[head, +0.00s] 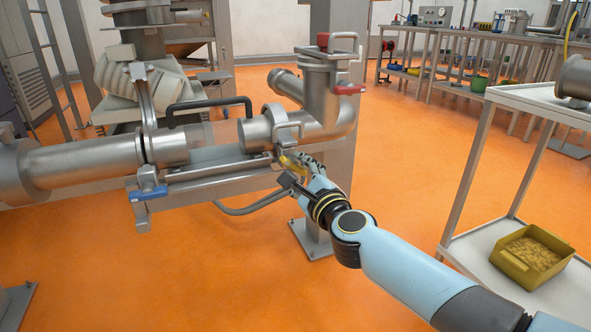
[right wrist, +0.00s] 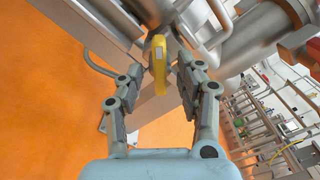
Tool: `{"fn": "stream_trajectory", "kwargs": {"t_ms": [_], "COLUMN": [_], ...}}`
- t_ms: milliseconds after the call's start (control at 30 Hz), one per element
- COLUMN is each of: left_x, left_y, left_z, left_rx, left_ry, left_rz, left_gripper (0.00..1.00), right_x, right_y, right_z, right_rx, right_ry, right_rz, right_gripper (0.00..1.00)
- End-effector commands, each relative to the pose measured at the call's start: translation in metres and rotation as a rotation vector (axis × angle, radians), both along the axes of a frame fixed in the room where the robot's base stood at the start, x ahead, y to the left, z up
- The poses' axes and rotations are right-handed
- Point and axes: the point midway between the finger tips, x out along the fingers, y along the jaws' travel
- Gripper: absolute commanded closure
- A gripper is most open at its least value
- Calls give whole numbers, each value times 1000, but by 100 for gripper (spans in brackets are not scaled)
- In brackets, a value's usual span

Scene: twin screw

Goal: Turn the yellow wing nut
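The yellow wing nut (head: 288,163) sits at the right end of the clamp bar under the steel pipe, partly hidden by my right gripper in the head view. My right gripper (head: 293,171) is at the nut, its arm coming in from the lower right. In the right wrist view, the yellow nut (right wrist: 158,62) stands upright between the two fingers of my right gripper (right wrist: 160,75). The fingers are apart, with a visible gap on each side of the nut. A blue wing nut (head: 150,193) is at the bar's left end. My left gripper is not in view.
The steel pipe (head: 85,157) runs across the left, with a black handle (head: 208,104) above it and a red lever (head: 349,89) on the elbow. A hose (head: 250,207) hangs below. A cart (head: 480,262) with a yellow bin (head: 530,258) stands at right.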

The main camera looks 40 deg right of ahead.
Motion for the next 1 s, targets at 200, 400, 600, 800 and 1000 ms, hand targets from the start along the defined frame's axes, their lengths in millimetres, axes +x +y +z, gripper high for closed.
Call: {"fn": "stream_trajectory", "kwargs": {"t_ms": [200, 400, 600, 800, 1000], "left_x": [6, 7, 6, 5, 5], "left_y": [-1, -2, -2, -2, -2], "left_z": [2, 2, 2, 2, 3], "left_rx": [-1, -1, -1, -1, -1], "left_ry": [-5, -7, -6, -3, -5], "left_rz": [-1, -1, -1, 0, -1], "left_gripper": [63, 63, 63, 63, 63], "right_x": [15, 16, 16, 16, 16], "right_y": [-4, -4, -4, -4, -4], "right_z": [-1, -1, -1, 0, 0], "right_rx": [-1, -1, -1, -1, -14], "right_ry": [1, 1, 1, 0, 4], "right_rz": [1, 1, 1, 0, -1], "right_gripper": [63, 63, 83, 100, 100]}}
